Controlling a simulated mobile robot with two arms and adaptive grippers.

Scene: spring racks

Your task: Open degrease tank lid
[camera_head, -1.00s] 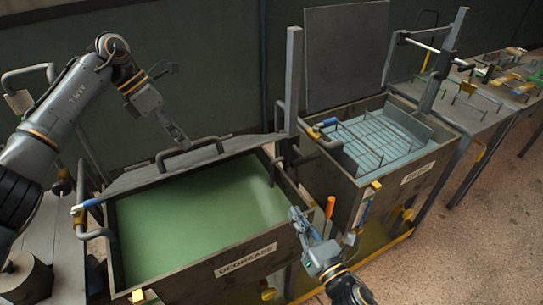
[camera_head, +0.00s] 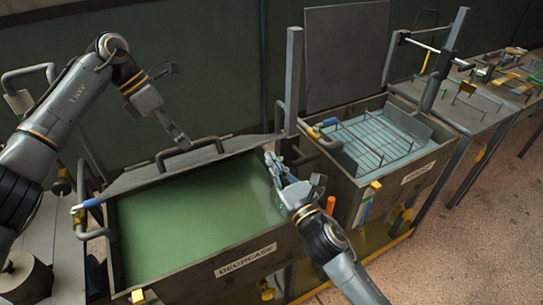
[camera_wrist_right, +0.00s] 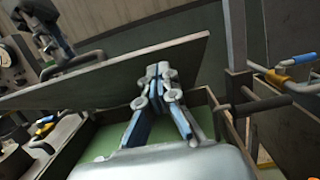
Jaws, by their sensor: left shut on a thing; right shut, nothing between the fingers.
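The degrease tank (camera_head: 245,262) holds green liquid (camera_head: 190,215) and carries a DEGREASE label on its front. Its dark grey lid (camera_head: 135,180) is tilted up along the back rim, and most of the liquid is exposed. My left gripper (camera_head: 182,142) is shut on the bar handle (camera_head: 190,150) of the lid; in the right wrist view it shows at the upper left (camera_wrist_right: 62,48). My right gripper (camera_head: 272,160) is shut and empty over the tank's right side, close to the lid's right end. In the right wrist view its fingertips (camera_wrist_right: 157,72) overlap the lid panel (camera_wrist_right: 120,78); contact is unclear.
A second tank (camera_head: 345,195) with a wire rack (camera_head: 375,140) in pale blue liquid stands to the right, its lid (camera_head: 345,55) upright. A grey post (camera_head: 292,80) rises between the tanks. A bench (camera_head: 490,110) with small parts lies beyond. Floor is free at right.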

